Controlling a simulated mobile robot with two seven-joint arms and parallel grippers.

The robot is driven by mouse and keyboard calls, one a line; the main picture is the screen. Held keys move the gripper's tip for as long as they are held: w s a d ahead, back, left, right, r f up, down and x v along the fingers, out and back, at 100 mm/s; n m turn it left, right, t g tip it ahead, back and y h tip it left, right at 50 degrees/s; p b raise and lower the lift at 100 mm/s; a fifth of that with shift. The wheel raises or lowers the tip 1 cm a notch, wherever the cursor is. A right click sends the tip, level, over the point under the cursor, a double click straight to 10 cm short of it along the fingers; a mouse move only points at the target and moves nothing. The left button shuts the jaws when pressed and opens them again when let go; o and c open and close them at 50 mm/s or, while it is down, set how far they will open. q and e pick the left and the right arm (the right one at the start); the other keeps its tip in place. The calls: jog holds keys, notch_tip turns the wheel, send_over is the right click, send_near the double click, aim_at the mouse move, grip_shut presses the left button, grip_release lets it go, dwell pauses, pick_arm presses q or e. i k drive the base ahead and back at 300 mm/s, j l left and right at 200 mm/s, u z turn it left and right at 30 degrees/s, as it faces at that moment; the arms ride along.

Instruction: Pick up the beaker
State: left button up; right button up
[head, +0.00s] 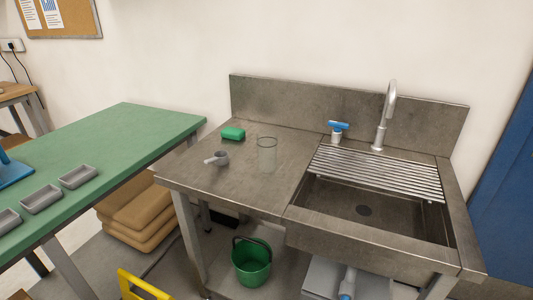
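A clear glass beaker (267,155) stands upright on the bare left part of the steel sink counter (225,186). A small grey cup or scoop with a handle (218,158) lies to its left, apart from it. A green sponge (233,133) lies behind and to the left of the beaker. Neither of my grippers shows in the head view.
The sink basin (350,226) with a slatted rack (375,174) and a tall faucet (385,115) is on the right. A blue-handled item (337,131) stands behind. A green table (110,140) with grey trays (78,177) is at left. A green bucket (252,265) sits below.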

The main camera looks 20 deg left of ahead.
aim_at(267, 152)
jog(key=l+u, duration=0.1)
jog(key=u, duration=0.35)
jog(key=l+u, duration=0.15)
jog(key=u, duration=0.3)
